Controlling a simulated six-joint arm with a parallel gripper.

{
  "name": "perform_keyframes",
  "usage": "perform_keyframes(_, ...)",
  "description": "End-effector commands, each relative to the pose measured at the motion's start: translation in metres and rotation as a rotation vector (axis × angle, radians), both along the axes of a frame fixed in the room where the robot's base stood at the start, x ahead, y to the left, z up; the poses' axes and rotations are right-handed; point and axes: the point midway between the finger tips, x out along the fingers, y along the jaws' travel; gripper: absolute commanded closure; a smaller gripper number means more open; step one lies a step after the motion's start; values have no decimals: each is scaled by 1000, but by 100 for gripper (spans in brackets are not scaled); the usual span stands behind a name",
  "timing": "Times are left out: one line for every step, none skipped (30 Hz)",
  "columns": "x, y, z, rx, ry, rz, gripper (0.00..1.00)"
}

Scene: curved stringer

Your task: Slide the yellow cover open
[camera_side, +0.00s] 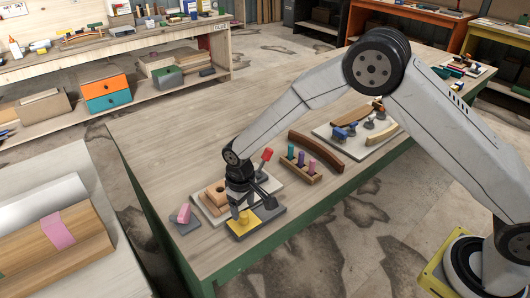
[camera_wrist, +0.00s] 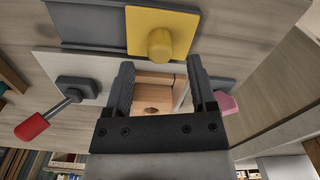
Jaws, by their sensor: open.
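The yellow cover (camera_side: 242,227) sits at the left end of a dark grey flat track (camera_side: 268,213) near the table's front edge. In the wrist view the cover (camera_wrist: 145,16) is a flat square plate with a round yellow knob (camera_wrist: 160,44) standing up from it. My gripper (camera_side: 240,208) is low and close to the cover in the side view. In the wrist view my gripper (camera_wrist: 160,68) is open, with nothing between its fingers, and the knob shows just beyond the fingertips. Whether a finger touches the knob cannot be told.
A light board (camera_side: 203,208) carries a wooden block (camera_side: 214,193) and a red-handled lever (camera_side: 265,158) beside the track. A pink block (camera_side: 182,214) stands to the left. A rack with coloured pegs (camera_side: 300,163) stands to the right. The table's far left is clear.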

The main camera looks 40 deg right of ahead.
Motion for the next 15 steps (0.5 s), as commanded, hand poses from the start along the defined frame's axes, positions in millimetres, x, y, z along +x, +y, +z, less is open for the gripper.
perform_keyframes(-1, 0, -7, -1, 3, 0, 28)
perform_keyframes(-1, 0, -11, -1, 3, 0, 28)
perform_keyframes(0, 0, -15, -1, 2, 0, 28)
perform_keyframes(0, 0, -18, -1, 2, 0, 28)
perform_keyframes(0, 0, -21, 0, 1, 0, 28)
perform_keyframes(0, 0, -24, 0, 1, 0, 28)
perform_keyframes(0, 0, -27, 0, 1, 0, 28)
perform_keyframes(0, 0, -29, -1, 2, 0, 28)
perform_keyframes(0, 0, -32, -1, 2, 0, 28)
perform_keyframes(0, 0, -33, -1, 2, 0, 28)
perform_keyframes(0, 0, -34, 0, 1, 0, 28)
perform_keyframes(0, 0, -35, 0, 0, 0, 28)
perform_keyframes(0, 0, -36, 0, 0, 0, 28)
perform_keyframes(0, 0, -36, 0, -1, 0, 28)
perform_keyframes(0, 0, -36, 0, -1, 0, 28)
